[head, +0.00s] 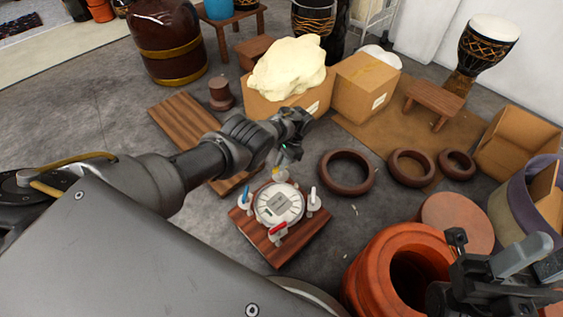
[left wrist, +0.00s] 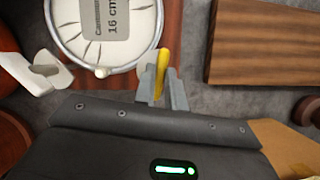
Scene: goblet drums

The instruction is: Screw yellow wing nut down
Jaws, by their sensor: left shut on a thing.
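The yellow wing nut (head: 279,175) is at the far edge of a round white drum head frame (head: 262,213) on a wooden board (head: 253,232). In the left wrist view the yellow wing nut (left wrist: 161,72) stands between the two grey fingers of my left gripper (left wrist: 162,94). My left gripper (head: 283,163) is shut on it from above and partly hides it in the head view. Blue (head: 246,194), red (head: 278,227) and white (head: 313,196) wing nuts sit around the frame. My right gripper (head: 490,268) is at the lower right, away from the board; its jaw state is unclear.
An orange-brown drum shell (head: 372,262) stands right of the board. Several wooden rings, such as one ring (head: 347,172), lie on the floor behind it. Cardboard boxes (head: 362,84) and a low stool (head: 435,99) stand farther back.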

